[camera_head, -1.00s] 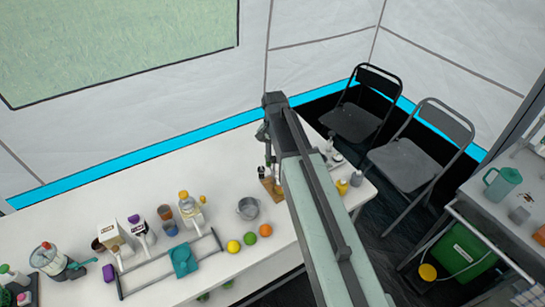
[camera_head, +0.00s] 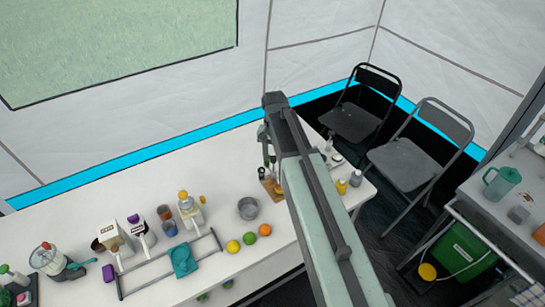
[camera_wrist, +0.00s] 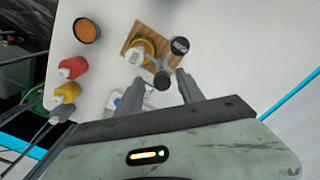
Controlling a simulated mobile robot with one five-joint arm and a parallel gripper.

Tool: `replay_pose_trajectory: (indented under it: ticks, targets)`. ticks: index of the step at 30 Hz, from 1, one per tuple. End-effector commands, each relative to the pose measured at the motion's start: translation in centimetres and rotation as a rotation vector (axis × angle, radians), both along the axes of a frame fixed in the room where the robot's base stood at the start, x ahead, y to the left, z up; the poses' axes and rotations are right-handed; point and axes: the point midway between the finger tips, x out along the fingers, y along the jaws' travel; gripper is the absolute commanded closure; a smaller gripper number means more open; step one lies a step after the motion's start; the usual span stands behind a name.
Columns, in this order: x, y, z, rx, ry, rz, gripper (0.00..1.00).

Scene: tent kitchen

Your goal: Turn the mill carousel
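The mill carousel (camera_wrist: 141,44) shows in the wrist view as a wooden base with a yellow-ringed round part, a white piece and dark round tops. In the head view its wooden base (camera_head: 273,186) stands on the white table, partly hidden by my arm. My gripper (camera_wrist: 160,91) has its two fingers apart in the wrist view. A dark round top (camera_wrist: 162,80) shows between and just beyond the fingertips; I cannot tell whether they touch it. In the head view my gripper (camera_head: 264,146) hangs over the carousel, its tips hard to make out.
Red (camera_wrist: 73,68) and yellow (camera_wrist: 67,92) bottles and an orange-topped round container (camera_wrist: 87,29) stand left of the carousel in the wrist view. A metal pot (camera_head: 248,208) and several fruits are nearby in the head view. Folding chairs (camera_head: 403,163) stand beyond the table.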

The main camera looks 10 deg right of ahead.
Motion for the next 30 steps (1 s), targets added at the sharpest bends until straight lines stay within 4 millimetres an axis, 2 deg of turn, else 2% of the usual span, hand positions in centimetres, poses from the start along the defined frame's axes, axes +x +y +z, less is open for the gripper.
replay_pose_trajectory:
  ticks: [6, 10, 22, 30]
  targets:
    - [0.1, 0.1, 0.1, 0.001, -0.003, 0.0, 0.55]
    - [0.1, 0.1, 0.9, 0.002, -0.003, 0.001, 0.55]
    - [0.0, 0.1, 7.6, 0.0, -0.001, 0.0, 0.55]
    - [-0.1, 0.1, 7.8, 0.0, -0.001, 0.0, 0.55]
